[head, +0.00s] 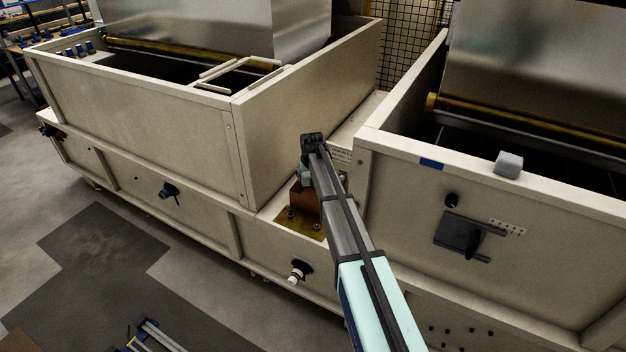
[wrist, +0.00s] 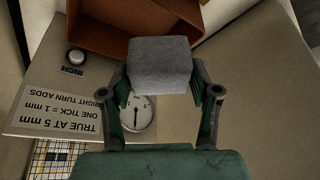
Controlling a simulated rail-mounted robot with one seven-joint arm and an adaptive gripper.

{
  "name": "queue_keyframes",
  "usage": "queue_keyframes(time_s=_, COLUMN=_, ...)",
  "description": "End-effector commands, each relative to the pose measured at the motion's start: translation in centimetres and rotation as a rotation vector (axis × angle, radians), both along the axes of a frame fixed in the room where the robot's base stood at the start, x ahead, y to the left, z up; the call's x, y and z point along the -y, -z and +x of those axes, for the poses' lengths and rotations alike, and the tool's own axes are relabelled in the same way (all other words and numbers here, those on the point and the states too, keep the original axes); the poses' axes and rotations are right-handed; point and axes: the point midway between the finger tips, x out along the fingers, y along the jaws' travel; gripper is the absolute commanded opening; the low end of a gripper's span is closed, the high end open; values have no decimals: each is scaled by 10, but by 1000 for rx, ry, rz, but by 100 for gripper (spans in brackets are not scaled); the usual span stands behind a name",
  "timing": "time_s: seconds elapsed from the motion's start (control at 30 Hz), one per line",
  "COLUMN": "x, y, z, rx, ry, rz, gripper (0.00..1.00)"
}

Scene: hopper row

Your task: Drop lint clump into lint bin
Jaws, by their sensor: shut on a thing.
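My gripper (wrist: 161,92) is shut on a grey, block-shaped lint clump (wrist: 160,64), with a green finger on each side of it. In the head view my gripper (head: 306,176) hangs from the end of the arm in the gap between the two hoppers. The lint clump cannot be made out clearly there. A brown open box, which looks like the lint bin (head: 305,198), stands below my gripper on a brass-coloured plate. In the wrist view the bin (wrist: 104,37) is at the top, and the clump overlaps its near edge in the picture. Its inside is partly hidden.
Another grey block (head: 509,164) sits on the right hopper's front rim (head: 470,170). The left hopper's wall (head: 290,130) rises beside the bin. A dial (wrist: 138,113), a button (wrist: 76,57) and a printed label (wrist: 55,108) lie below my gripper.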

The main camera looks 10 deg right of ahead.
Motion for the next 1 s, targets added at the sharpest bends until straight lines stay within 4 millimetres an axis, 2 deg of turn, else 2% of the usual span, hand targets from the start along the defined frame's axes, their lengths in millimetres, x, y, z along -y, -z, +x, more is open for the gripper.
queue_keyframes(time_s=0.03, x=0, y=12, z=25, rx=-2, ry=1, rz=0, gripper=38)
queue_keyframes(time_s=0.1, x=0, y=25, z=43, rx=-2, ry=2, rz=0, gripper=38)
queue_keyframes(time_s=0.3, x=0, y=52, z=76, rx=-1, ry=4, rz=-1, gripper=38)
queue_keyframes(time_s=0.5, x=0, y=60, z=85, rx=1, ry=4, rz=0, gripper=38)
queue_keyframes(time_s=1.0, x=0, y=60, z=84, rx=0, ry=4, rz=1, gripper=38)
